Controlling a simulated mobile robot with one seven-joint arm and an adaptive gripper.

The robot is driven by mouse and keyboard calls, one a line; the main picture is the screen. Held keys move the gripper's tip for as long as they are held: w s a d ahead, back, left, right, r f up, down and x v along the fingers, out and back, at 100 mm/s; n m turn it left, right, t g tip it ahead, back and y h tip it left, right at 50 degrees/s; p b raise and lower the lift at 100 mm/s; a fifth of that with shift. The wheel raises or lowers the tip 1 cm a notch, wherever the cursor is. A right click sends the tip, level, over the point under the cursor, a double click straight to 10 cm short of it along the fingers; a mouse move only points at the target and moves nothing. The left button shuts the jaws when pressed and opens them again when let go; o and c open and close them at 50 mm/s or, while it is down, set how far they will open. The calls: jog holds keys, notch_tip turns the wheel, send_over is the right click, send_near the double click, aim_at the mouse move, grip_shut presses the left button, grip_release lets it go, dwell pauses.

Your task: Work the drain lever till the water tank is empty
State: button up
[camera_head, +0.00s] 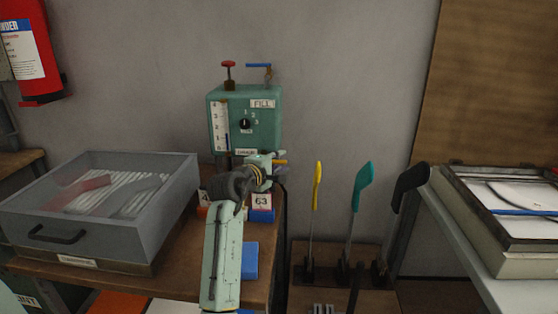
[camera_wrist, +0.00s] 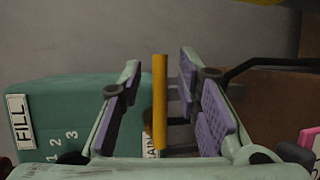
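The water tank (camera_head: 262,133) is a teal box by the wall, with a FILL label, a dial and a numbered gauge (camera_head: 221,127) on its front. I cannot read the water level surely. The drain lever (camera_wrist: 160,102) is a yellow bar standing between my gripper's two purple-padded fingers in the wrist view, with a gap on each side. In the head view its yellow tip (camera_head: 280,162) shows below the tank, beside the gripper. My gripper (camera_wrist: 158,90) is open around the lever. In the head view my arm hides part of the area under the tank.
A red knob (camera_head: 228,65) and a blue lever (camera_head: 258,66) sit on top of the tank. A clear-lidded box (camera_head: 110,235) stands left on the bench. Yellow, teal and black upright forms (camera_head: 355,190) stand right. A blue block (camera_head: 251,262) lies beside my arm.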

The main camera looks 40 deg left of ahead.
jog(key=shift+w, duration=0.15)
jog(key=shift+c, duration=0.2)
grip_shut()
dwell(0.7)
